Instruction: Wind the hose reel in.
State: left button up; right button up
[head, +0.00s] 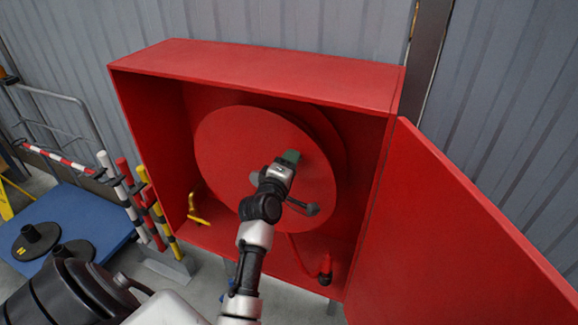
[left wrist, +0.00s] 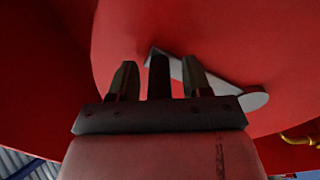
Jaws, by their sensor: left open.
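The hose reel (head: 225,140) is a large red disc inside an open red cabinet (head: 250,65). Its grey crank arm (left wrist: 215,82) lies across the disc in the left wrist view, with a rounded end at the right. A dark crank handle (left wrist: 158,78) stands between the two fingers of my left gripper (left wrist: 158,82). The fingers are open around the handle, with a gap on each side. In the head view my left gripper (head: 288,160) is in front of the disc and hides most of the crank. A red hose (head: 299,255) hangs below the disc to a nozzle (head: 325,268). My right gripper is out of view.
The cabinet door (head: 450,240) stands open at the right. A yellow valve (head: 197,215) is at the cabinet's lower left. Striped posts (head: 158,212) and a blue platform (head: 85,215) with black bases stand to the left. A corrugated wall is behind.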

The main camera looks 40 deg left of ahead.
pick_arm(q)
jog(key=p+v, duration=0.2)
jog(key=v, duration=0.8)
jog(key=shift+s+p, duration=0.4)
